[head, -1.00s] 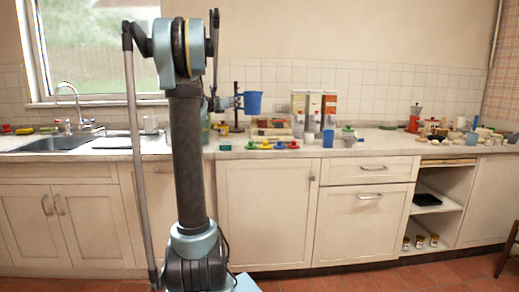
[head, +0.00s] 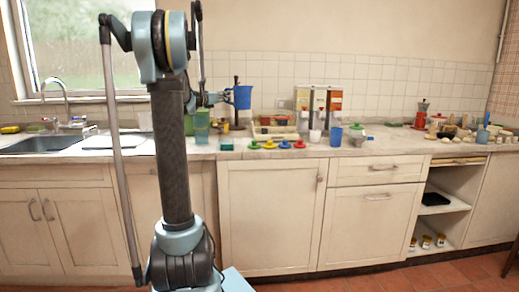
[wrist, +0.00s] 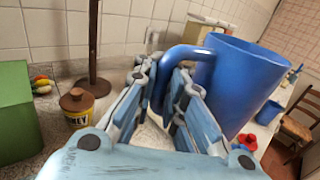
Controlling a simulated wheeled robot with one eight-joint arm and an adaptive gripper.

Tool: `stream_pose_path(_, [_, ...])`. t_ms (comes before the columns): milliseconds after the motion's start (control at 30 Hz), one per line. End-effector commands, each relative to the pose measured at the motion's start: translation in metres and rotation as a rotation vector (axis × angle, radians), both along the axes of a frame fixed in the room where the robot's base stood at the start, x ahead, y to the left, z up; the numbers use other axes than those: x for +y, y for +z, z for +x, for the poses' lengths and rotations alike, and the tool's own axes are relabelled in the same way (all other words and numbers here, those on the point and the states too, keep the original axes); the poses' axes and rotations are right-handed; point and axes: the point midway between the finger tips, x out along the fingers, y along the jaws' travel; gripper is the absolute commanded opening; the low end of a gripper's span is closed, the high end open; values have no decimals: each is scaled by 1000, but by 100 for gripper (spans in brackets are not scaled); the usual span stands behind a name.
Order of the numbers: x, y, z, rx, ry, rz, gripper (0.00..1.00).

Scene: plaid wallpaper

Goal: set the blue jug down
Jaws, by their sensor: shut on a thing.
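The blue jug (head: 242,97) is held up above the counter (head: 190,151), upright in the head view and apart from the countertop. In the wrist view the jug (wrist: 248,82) fills the right side, with its handle turned toward my gripper (wrist: 172,88). My gripper (head: 224,98) is shut on the handle, its fingers on both sides of it. The jug's inside is hidden in the head view.
A green box (wrist: 14,112), a honey jar (wrist: 77,106) and a brown post (wrist: 93,45) stand close by. Several coloured pieces line the front edge. Dispensers (head: 318,105) and a blue cup (head: 336,137) stand to the right. The sink (head: 45,144) is at left.

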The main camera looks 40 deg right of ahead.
Motion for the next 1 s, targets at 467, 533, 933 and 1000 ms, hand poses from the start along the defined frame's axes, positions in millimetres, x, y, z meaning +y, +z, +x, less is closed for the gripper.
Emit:
stream_pose_path(467, [-7,-57,-4,1,-8,-1,0])
stream_pose_path(533, [-7,-71,-3,1,-7,-1,0])
stream_pose_path(933, [-6,-135,-3,1,-7,-1,0])
stream_pose_path(1000, [-6,-139,-3,1,-7,-1,0])
